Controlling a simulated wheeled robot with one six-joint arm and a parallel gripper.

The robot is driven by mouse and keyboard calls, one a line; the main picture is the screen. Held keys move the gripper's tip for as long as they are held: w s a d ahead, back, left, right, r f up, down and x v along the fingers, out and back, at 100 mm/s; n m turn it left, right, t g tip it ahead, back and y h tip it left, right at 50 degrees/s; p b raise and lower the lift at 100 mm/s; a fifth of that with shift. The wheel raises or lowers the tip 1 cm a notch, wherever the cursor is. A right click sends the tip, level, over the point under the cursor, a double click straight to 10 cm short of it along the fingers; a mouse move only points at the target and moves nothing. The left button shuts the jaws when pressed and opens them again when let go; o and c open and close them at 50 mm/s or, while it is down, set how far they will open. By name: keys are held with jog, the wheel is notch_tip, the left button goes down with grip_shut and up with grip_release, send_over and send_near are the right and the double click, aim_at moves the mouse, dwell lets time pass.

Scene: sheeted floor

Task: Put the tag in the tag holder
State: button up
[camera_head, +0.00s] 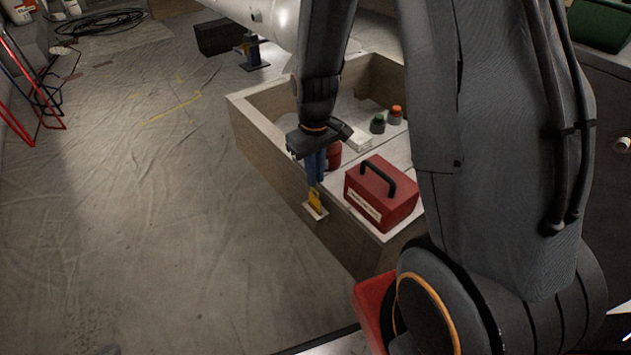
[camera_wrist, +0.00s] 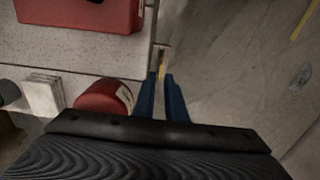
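The yellow tag (camera_head: 314,199) stands upright at the small pale tag holder (camera_head: 318,214) on the outer side of the wooden box; its lower end appears to be inside the holder. My gripper (camera_head: 315,182) points down with its blue fingers just above the tag. In the wrist view, my gripper (camera_wrist: 161,75) shows a narrow gap between the fingertips, with a sliver of the yellow tag (camera_wrist: 162,70) just beyond them. The fingers look open, not pressed on the tag. The holder shows only partly in the wrist view (camera_wrist: 164,51).
The wooden box (camera_head: 262,145) has a pale inner surface bearing a red toolbox (camera_head: 378,203), a red can (camera_head: 334,156), a white stack (camera_head: 359,139), and green-topped (camera_head: 377,124) and orange-topped (camera_head: 396,114) items. The sheeted floor (camera_head: 150,220) left of the box is clear.

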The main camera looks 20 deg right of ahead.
jog(key=s+a+r+n+p, duration=0.1)
jog(key=s+a+r, duration=0.3)
jog(key=a+r, duration=0.4)
jog(key=s+a+r+p, duration=0.1)
jog(key=s+a+r, duration=0.35)
jog(key=r, duration=0.45)
jog(key=s+a+r+n+y, duration=0.1)
jog(key=s+a+r, duration=0.3)
jog(key=s, duration=0.4)
jog(key=s+a+r, duration=0.4)
jog(key=s, duration=0.4)
jog(key=shift+s+a+n+y, duration=0.25)
jog(key=shift+s+n+y, duration=0.1)
jog(key=shift+n+y, duration=0.05)
jog(key=d+r+m+h+p, duration=0.1)
jog(key=d+r+m+p, duration=0.2)
jog(key=d+r+p, duration=0.7)
jog(key=d+r+m+p, duration=0.3)
jog(key=d+r+p, duration=0.7)
jog(key=r+p, duration=0.8)
jog(key=p, duration=0.9)
jog(key=shift+d+h, duration=0.3)
jog(key=shift+h, duration=0.1)
